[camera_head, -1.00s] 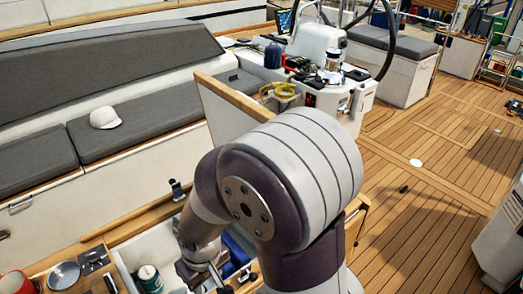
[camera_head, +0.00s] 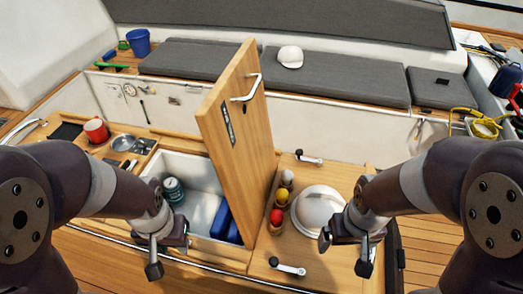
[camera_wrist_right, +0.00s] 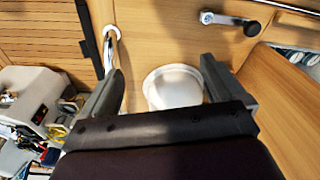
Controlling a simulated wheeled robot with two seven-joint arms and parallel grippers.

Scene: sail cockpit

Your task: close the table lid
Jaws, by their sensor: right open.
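The table lid (camera_head: 238,160) is a wooden panel standing upright, with a white handle (camera_head: 247,90) near its top. The white-lined table compartment (camera_head: 178,163) to its left is open, with a green can (camera_head: 173,190) and blue items inside. My left gripper (camera_head: 168,252) is open and empty over the compartment's front left side. My right gripper (camera_head: 345,255) is open and empty, right of the lid, near a white round bowl (camera_head: 318,208). In the right wrist view the bowl (camera_wrist_right: 172,88) shows between the spread fingers (camera_wrist_right: 160,85), with a wooden panel (camera_wrist_right: 285,110) at right.
Several coloured round-topped items (camera_head: 278,215) stand in a holder between lid and bowl. Latch handles (camera_head: 288,267) sit on the right tabletop. A red mug (camera_head: 96,131) and small metal bowls (camera_head: 123,142) lie left. A bench with a white cap (camera_head: 290,56) is behind.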

